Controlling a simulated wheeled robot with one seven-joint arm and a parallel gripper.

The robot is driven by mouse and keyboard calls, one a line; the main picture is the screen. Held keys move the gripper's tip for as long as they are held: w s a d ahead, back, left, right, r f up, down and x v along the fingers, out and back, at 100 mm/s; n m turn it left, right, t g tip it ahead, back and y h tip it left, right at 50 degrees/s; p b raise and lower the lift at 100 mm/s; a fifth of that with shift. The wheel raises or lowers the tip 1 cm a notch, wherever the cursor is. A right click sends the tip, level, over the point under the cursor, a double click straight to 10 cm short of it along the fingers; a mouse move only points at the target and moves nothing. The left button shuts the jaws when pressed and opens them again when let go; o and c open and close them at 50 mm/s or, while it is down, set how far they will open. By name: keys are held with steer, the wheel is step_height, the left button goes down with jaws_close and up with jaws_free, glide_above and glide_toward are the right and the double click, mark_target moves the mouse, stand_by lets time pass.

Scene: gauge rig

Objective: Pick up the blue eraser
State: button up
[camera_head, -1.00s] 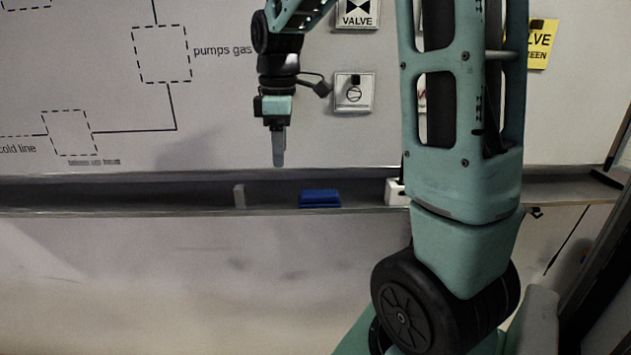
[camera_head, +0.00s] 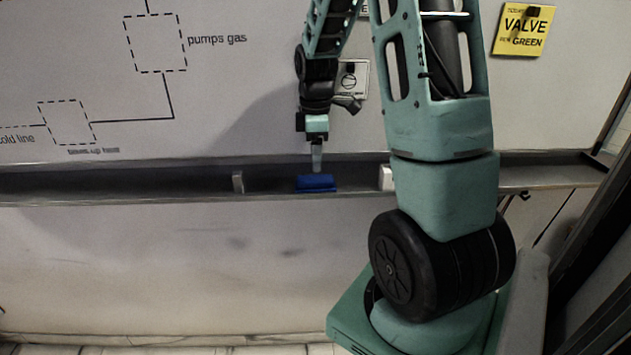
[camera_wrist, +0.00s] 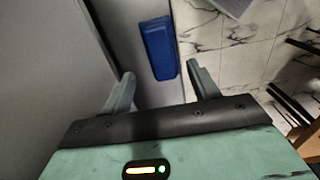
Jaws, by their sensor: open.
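The blue eraser (camera_head: 316,183) lies on the narrow grey tray under the whiteboard. In the wrist view the eraser (camera_wrist: 158,48) lies ahead of the fingertips, a little nearer the right finger. My gripper (camera_head: 316,160) points down just above the eraser in the head view. In the wrist view my gripper (camera_wrist: 158,82) has its two fingers spread apart with nothing held between them. Whether the fingertips touch the eraser cannot be told.
The tray (camera_head: 120,186) runs along the board's lower edge. A small light block (camera_head: 238,182) stands on it to the left, and a white block (camera_head: 386,178) to the right, partly behind my arm. The whiteboard (camera_head: 240,60) rises behind. Tray between blocks and eraser is clear.

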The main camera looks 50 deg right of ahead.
mark_target(315, 178)
steer(key=shift+a+f+p, duration=0.15)
steer(key=shift+f+p, duration=1.05)
steer(key=shift+f, duration=1.6)
steer(key=c, duration=1.1)
